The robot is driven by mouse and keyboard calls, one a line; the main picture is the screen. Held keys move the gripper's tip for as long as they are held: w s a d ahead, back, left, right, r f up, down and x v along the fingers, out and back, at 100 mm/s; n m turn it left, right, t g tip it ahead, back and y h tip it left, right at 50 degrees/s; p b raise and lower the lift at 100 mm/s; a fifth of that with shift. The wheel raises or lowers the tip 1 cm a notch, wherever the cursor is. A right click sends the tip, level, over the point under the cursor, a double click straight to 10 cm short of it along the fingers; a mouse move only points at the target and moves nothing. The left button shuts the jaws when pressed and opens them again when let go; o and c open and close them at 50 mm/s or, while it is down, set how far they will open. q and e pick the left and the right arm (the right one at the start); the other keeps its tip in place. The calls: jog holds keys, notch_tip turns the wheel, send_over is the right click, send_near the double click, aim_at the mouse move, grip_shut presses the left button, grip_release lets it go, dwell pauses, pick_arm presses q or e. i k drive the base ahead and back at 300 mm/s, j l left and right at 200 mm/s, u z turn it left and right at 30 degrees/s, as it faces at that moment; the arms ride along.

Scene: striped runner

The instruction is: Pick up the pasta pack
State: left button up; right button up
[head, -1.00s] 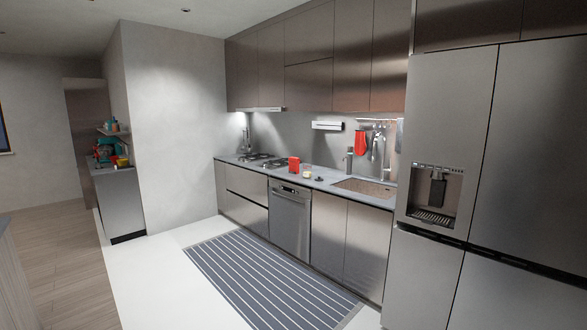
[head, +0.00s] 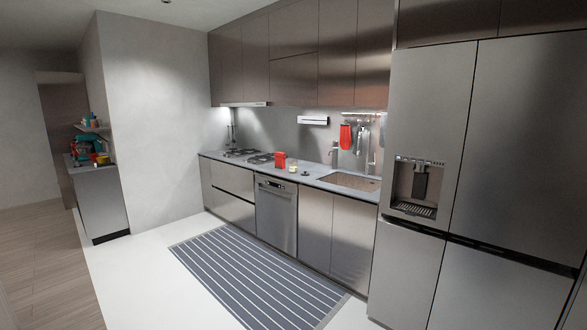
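A small red box-like item (head: 280,160) stands upright on the long counter, between the hob and the sink. It may be the pasta pack, but it is too small and far to read. A small pale item (head: 293,169) and a small dark item (head: 305,173) sit just right of it. Neither of my grippers shows in the head view.
The grey counter (head: 318,178) runs along the back wall, with a hob (head: 248,157) and a sink (head: 352,182). A striped runner (head: 255,280) lies on clear floor before it. A large fridge (head: 465,150) stands at right. A side counter (head: 95,167) holds coloured items.

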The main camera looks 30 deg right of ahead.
aim_at(280, 157)
jog(key=i, duration=5.8)
jog(key=l+z, duration=0.05)
jog(key=l, duration=0.25)
